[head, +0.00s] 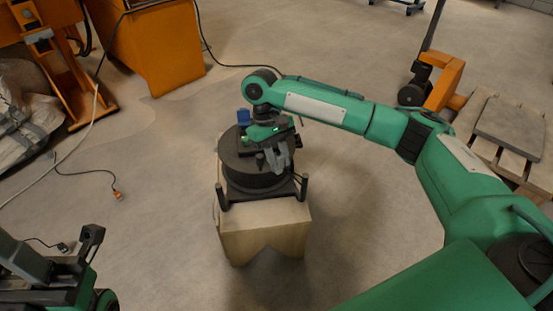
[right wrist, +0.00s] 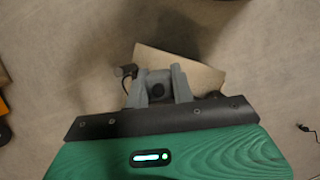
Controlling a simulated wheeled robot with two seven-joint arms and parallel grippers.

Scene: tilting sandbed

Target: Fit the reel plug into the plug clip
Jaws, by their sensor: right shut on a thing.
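My right gripper (head: 278,163) is over the front right part of a black cable reel (head: 245,181), pointing down. In the right wrist view its two grey fingers (right wrist: 158,80) are shut on a small dark, round-ended piece (right wrist: 157,91), which looks like the reel plug. A small black part (right wrist: 127,71) with a thin cable or loop shows just left of the fingers; I cannot tell whether it is the plug clip. The clip is not clearly made out in the head view. My left gripper (head: 85,245) is at the lower left, away from the reel; its jaws are unclear.
The reel stands on a pale wooden block (head: 265,240) with upright black posts at its front. A cable with an orange end (head: 118,195) lies on the floor to the left. An orange cabinet (head: 160,50) stands behind. A wooden pallet (head: 495,150) lies at the right.

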